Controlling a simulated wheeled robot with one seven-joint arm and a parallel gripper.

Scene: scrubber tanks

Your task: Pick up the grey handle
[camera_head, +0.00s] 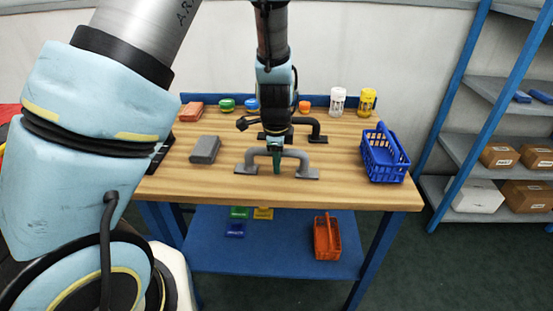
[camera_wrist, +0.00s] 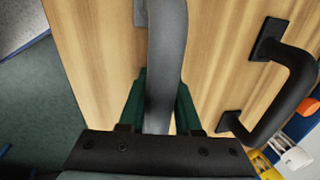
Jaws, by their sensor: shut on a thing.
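The grey handle (camera_head: 297,156) is an arched bar with two flat feet, near the front middle of the wooden table (camera_head: 350,194). My gripper (camera_head: 276,161) reaches down onto its bar from above. In the wrist view, the grey handle (camera_wrist: 165,65) runs between the two green fingers of my gripper (camera_wrist: 160,105), which are shut on it. In the head view its feet appear at the tabletop; I cannot tell whether they touch it. Part of the bar is hidden by the fingers.
A similar black handle (camera_head: 316,129) stands just behind; it also shows in the wrist view (camera_wrist: 290,80). A blue basket (camera_head: 384,158) stands at the right and a grey block (camera_head: 205,150) at the left. Jars and small coloured items line the back. Shelves (camera_head: 490,150) stand far right.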

